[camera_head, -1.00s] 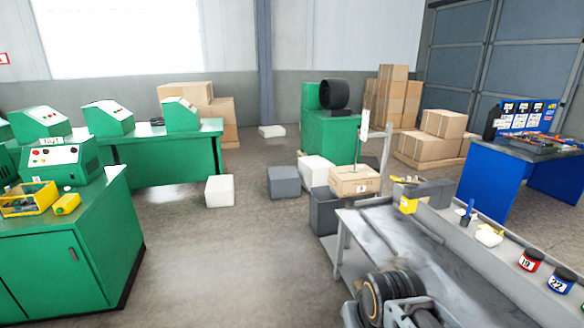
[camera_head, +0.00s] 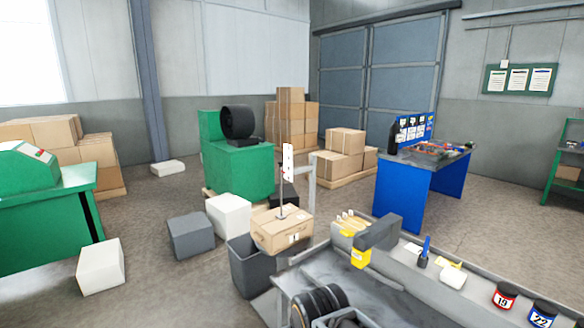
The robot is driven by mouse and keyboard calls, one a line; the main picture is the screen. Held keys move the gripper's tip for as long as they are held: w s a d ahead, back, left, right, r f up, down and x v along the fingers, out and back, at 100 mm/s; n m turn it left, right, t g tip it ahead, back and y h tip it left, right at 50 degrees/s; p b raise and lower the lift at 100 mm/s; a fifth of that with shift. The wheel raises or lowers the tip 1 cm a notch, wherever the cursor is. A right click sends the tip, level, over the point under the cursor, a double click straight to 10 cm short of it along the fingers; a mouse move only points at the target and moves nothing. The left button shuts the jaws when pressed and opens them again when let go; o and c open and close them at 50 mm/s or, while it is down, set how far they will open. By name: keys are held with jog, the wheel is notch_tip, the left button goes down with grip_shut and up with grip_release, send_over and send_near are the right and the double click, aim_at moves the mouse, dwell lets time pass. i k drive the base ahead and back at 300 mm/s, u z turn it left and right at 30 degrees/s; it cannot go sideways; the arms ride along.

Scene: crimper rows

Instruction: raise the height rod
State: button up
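A thin upright rod (camera_head: 282,197), which looks like the height rod, stands at a cardboard box (camera_head: 283,236) near the middle of the view. A narrow white plate with red marks (camera_head: 288,160) is at its top. I cannot tell whether the rod's foot rests on the box or stands behind it. The box sits over a dark grey bin (camera_head: 252,270) at the bench's far left corner. My gripper is not in view.
A grey bench (camera_head: 385,292) fills the lower right, with a yellow-and-grey tool (camera_head: 372,240), jars (camera_head: 505,295) and a black ringed part (camera_head: 318,303). White (camera_head: 100,266) and grey blocks (camera_head: 191,235) lie on the floor. A green machine (camera_head: 238,165) and blue table (camera_head: 405,190) stand beyond.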

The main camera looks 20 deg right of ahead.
aim_at(280, 217)
jog(key=u, duration=0.4)
jog(key=i, duration=1.4)
jog(key=u, duration=0.5)
jog(key=i, duration=1.7)
jog(key=z, duration=1)
jog(key=i, duration=0.75)
jog(key=z, duration=0.5)
